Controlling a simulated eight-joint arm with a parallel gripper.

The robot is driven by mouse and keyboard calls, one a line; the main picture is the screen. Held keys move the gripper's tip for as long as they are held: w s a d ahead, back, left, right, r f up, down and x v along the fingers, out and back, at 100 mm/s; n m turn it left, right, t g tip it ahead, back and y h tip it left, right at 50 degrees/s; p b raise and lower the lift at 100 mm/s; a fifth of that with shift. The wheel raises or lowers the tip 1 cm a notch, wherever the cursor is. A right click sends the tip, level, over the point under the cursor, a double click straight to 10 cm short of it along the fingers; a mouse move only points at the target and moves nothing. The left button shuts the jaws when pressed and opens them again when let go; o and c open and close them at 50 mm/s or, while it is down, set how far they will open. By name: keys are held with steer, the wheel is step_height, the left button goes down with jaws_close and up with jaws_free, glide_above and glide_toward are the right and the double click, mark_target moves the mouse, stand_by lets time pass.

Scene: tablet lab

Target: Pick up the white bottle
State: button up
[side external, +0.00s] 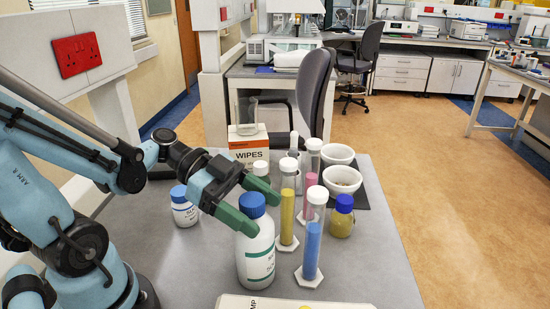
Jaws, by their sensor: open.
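A large white bottle (256,262) with a blue cap and a green-marked label stands upright on the grey bench. My gripper (263,212) is open at its upper part. One green finger passes in front of the bottle near its shoulder, and the other lies behind the blue cap. I cannot tell whether either finger touches it. The near finger hides part of the bottle's left shoulder. A smaller white bottle (184,212), also blue-capped, stands to the left, behind my gripper.
Close to the right stand a yellow-filled cylinder (287,212), a blue-filled one (311,252) and a pink one (311,188). A blue-capped yellowish jar (341,222), white bowls (342,178) and a wipes box (247,151) are farther back. A pale board (270,304) lies in front.

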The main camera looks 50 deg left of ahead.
steer(key=shift+w+d+f, duration=0.25)
steer(key=shift+w+d, duration=0.05)
steer(key=shift+d, duration=0.3)
jaws_close()
